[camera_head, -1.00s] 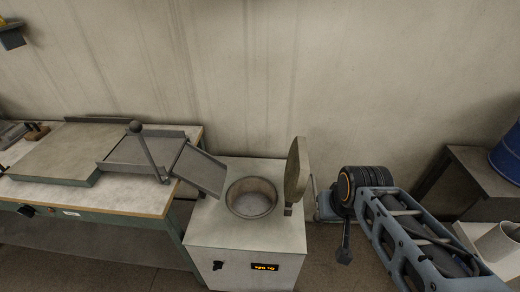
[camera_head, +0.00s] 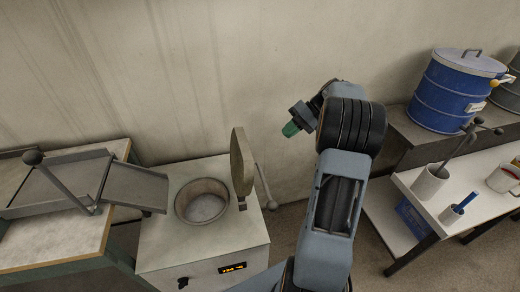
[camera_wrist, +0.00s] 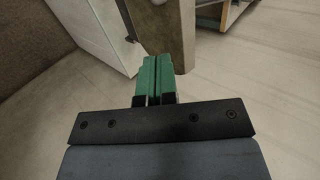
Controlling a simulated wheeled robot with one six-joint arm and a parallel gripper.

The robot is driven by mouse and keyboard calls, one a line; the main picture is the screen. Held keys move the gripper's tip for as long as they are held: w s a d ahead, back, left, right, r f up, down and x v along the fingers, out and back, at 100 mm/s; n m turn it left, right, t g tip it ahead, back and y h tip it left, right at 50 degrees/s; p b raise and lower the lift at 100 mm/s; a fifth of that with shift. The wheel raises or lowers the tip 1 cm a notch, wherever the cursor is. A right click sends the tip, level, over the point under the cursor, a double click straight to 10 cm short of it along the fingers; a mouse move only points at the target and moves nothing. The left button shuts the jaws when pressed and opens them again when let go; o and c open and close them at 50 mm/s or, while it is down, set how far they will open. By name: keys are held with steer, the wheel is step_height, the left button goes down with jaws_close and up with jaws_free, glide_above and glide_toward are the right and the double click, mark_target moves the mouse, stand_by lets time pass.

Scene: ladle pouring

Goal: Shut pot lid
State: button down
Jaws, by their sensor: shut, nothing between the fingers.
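The pot (camera_head: 203,203) is a round metal well sunk in the top of a white box-shaped furnace (camera_head: 225,235). Its lid (camera_head: 241,163) stands upright, hinged open at the pot's right side. A thin handle bar with a ball end (camera_head: 271,204) shows on the lid's right side. My gripper (camera_head: 290,130), with green fingers, is to the right of the lid and apart from it in the head view. In the wrist view my gripper (camera_wrist: 153,78) is shut and empty. The lid (camera_wrist: 172,35) shows just beyond the fingertips there.
A workbench (camera_head: 60,235) with a sloping metal chute (camera_head: 135,187) is at the left of the furnace. At the right, a blue drum (camera_head: 452,90) stands on a dark bench, and a white table (camera_head: 470,205) holds cups and tools. Open floor lies between.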

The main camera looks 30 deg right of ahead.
steer(key=a+r+p+x, duration=0.1)
steer(key=x, duration=1)
steer(key=shift+w+a+r+y, duration=0.15)
steer(key=shift+w+a+y, duration=0.2)
steer(key=shift+w+y, duration=0.1)
steer(key=shift+d, duration=0.1)
